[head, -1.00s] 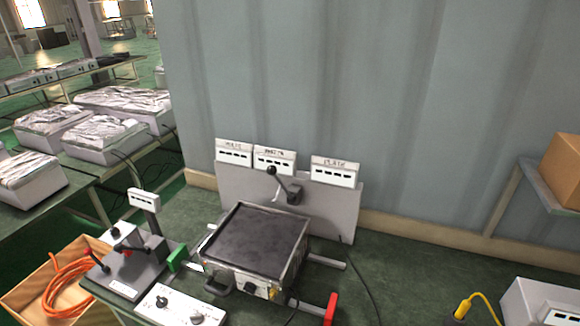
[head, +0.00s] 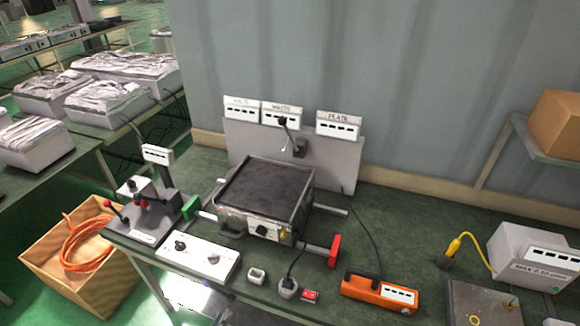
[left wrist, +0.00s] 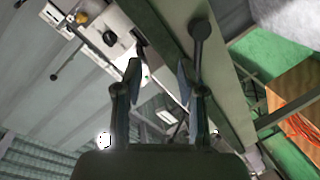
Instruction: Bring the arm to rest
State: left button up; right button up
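My left gripper (left wrist: 158,76) shows in the left wrist view with its two dark fingers apart and nothing between them. A bench edge and floor lie beyond it, seen at a steep tilt. In the head view I cannot clearly make out either gripper; a pale glare lies below the bench's front edge. The heating unit, a metal box with a dark flat top (head: 266,188), stands on the green bench. A black-knobbed lever (head: 288,135) stands in front of the panel behind it. My right gripper is in neither view.
A grey stand with a red-knobbed lever (head: 140,208) and a white control box (head: 197,260) are at left. An orange device (head: 379,293) and a white box (head: 530,258) are at right. A wooden crate with orange hose (head: 85,262) stands on the floor.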

pick_arm(q)
jog(key=s+a+f+m+g+y, duration=0.25)
jog(key=s+f, duration=0.45)
jog(key=f, duration=0.6)
jog(key=s+a+f+m+g+y, duration=0.15)
jog(key=s+f+g, duration=0.35)
jog(key=f, duration=0.9)
jog(key=s+f+m+g, duration=0.1)
jog(key=s+f+g, duration=0.1)
jog(key=s+f, duration=0.3)
jog(key=s+d+f+m+g, duration=0.1)
jog(key=s+f, duration=0.3)
jog(key=s, duration=1)
jog(key=s+f+m+g, duration=0.3)
jog(key=s+f+g, duration=0.1)
jog(key=s, duration=0.6)
jog(key=shift+s+d+f+y, duration=0.2)
jog(key=shift+f+y, duration=0.1)
jog(key=shift+f, duration=0.55)
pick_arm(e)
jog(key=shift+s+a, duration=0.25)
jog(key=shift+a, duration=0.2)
